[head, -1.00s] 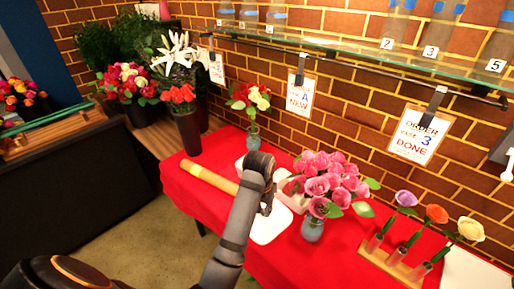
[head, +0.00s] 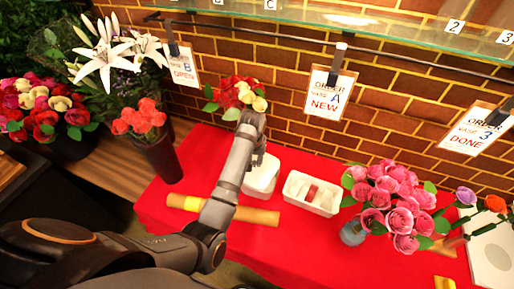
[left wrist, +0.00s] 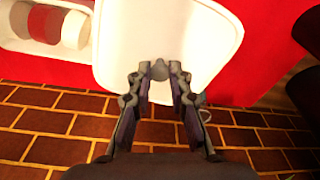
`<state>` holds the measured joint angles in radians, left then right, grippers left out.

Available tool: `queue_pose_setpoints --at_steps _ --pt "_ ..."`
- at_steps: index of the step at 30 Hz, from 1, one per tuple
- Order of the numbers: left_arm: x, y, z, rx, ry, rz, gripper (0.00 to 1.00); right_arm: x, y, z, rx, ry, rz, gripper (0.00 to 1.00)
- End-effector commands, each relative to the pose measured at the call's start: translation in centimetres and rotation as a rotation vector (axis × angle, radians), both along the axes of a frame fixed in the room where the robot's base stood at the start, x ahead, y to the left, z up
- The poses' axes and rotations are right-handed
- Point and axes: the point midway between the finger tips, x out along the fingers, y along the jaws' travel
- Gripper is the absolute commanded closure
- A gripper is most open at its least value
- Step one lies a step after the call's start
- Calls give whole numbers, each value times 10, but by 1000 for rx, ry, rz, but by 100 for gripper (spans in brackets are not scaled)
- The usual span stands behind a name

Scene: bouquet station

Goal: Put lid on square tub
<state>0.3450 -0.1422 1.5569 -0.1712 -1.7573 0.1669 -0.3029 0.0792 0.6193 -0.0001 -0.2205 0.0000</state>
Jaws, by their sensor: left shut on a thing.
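A white square piece with rounded corners, which I take for the lid (left wrist: 205,35), fills the middle of the left wrist view. My left gripper (left wrist: 160,76) is over it, its fingers closed around a small grey knob. In the head view my left gripper (head: 258,150) is at the far side of a white square shape (head: 263,180) on the red table. The wrist and forearm hide part of it. I cannot tell lid from square tub there, or whether they touch. My right gripper is not in view.
An open white box (head: 312,194) with rolls inside stands just right. A brown paper roll (head: 255,215) lies in front. A small bouquet (head: 240,95) stands behind my gripper, a pink bouquet (head: 395,205) at right. A dark vase (head: 158,160) stands left; the brick wall is close behind.

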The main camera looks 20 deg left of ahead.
Motion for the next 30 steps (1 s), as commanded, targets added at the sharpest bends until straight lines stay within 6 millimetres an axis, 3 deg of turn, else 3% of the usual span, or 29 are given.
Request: queue_pose_setpoints --at_steps 1,3,9,20,30 --pt "11 -2 9 2 4 41 100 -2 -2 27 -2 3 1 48" --pt "23 -4 -1 2 3 103 100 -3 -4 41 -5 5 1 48" --pt "39 -8 -24 -1 -4 210 100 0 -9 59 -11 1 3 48" --pt "40 -9 -37 -3 -5 223 100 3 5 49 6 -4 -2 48" --pt "39 -9 -69 -4 -5 223 100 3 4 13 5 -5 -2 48"
